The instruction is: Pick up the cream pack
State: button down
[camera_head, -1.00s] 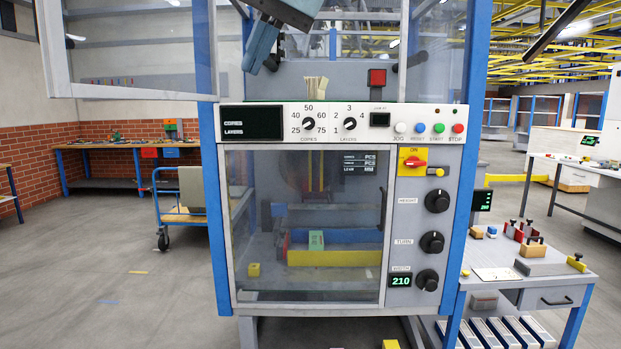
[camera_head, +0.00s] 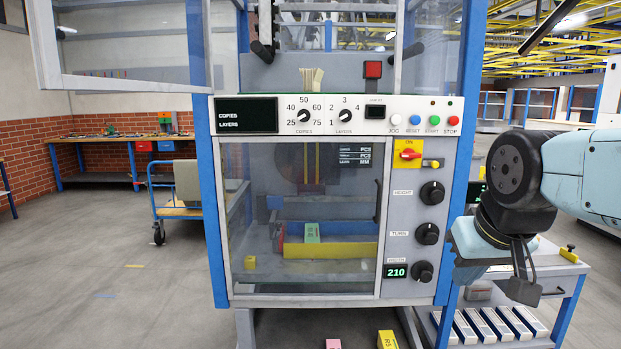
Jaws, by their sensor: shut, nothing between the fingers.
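A cream pack (camera_head: 312,79) stands upright on the machine, just behind the top edge of its white control panel. Its lower end is hidden by the panel. My gripper (camera_head: 522,285) is at the lower right, in front of the side bench and well away from the cream pack. It points down, looks shut and holds nothing. My arm comes in from the right edge.
The machine's glazed door (camera_head: 130,45) hangs open at the upper left. The control panel (camera_head: 365,114) and a red button box (camera_head: 373,69) are near the pack. Yellow (camera_head: 387,340) and pink (camera_head: 332,344) packs show at the bottom edge. A green pack (camera_head: 312,232) sits behind the lower window.

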aim_at(312, 79)
jog(key=u, duration=0.25)
jog(key=i, duration=0.9)
jog(key=u, duration=0.15)
